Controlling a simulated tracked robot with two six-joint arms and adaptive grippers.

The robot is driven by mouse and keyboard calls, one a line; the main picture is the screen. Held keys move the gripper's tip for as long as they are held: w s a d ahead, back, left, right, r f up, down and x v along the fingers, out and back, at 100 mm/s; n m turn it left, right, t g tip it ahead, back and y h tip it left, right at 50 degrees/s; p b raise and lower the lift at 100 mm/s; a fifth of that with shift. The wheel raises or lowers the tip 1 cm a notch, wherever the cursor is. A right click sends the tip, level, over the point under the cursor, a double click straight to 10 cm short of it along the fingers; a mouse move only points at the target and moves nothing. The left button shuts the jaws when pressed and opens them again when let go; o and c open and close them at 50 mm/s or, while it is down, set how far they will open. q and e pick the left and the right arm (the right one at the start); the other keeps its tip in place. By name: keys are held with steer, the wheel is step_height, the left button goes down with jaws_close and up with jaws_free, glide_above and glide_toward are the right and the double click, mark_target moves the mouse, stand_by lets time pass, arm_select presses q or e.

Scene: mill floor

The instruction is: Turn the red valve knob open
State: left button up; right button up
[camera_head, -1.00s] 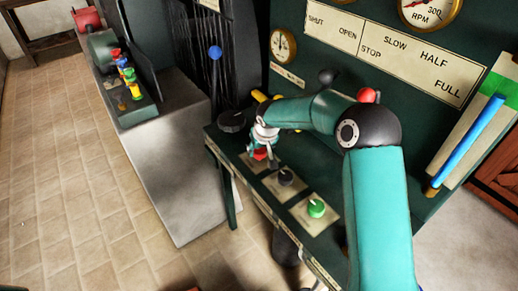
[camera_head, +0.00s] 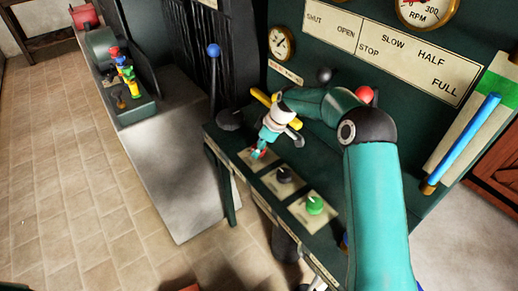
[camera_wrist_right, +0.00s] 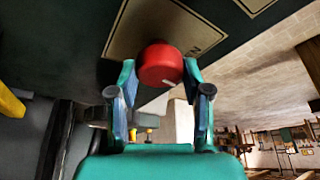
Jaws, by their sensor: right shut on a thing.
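The red valve knob (camera_wrist_right: 160,66) sits on a pale plate on the dark green console. It shows large in the right wrist view, with a pale mark on its lower right side. Only a small red part shows in the head view (camera_head: 257,154). My right gripper (camera_wrist_right: 160,75) is shut on the knob, one teal finger at each side of it. In the head view the right gripper (camera_head: 260,147) leans down to the knob from the upper right and hides much of it. My left gripper is in neither view.
A black knob (camera_head: 284,174) and a green knob (camera_head: 314,204) stand in a row beside the red one. A yellow handle (camera_head: 261,97) and a red ball (camera_head: 364,94) are close to my right arm. A lever with a blue ball (camera_head: 214,51) stands behind left.

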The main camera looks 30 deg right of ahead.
steer(key=shift+d+n+g, duration=0.1)
steer(key=shift+n+g, duration=0.2)
steer(key=shift+n, duration=0.7)
steer(key=o, duration=1.2)
steer(key=shift+c, duration=0.2)
steer(key=shift+r, duration=0.1)
steer(key=v, duration=1.1)
steer(key=shift+d+r, duration=0.25)
steer(key=shift+d, duration=0.1)
